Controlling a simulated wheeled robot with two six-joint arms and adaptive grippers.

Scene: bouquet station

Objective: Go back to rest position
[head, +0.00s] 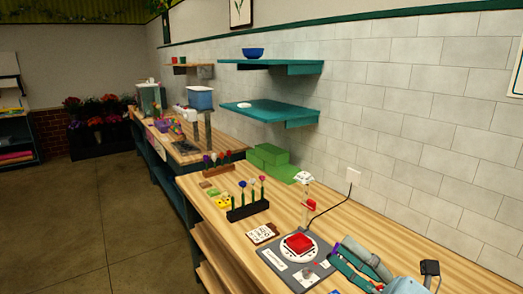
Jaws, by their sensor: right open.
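My right gripper (342,254) is at the bottom right, above the front part of the wooden bench (352,224). Its two fingers point to the left and stand apart, with nothing seen between them. The gripper is just right of a grey device with a round white plate (312,257) and a red block or pad (298,243) on top. I cannot tell its height above the bench. My left gripper is not in view.
A dark cord (330,210) runs to a wall outlet (353,177). Teal shelves (270,112) jut from the wall. The floor at left is clear.

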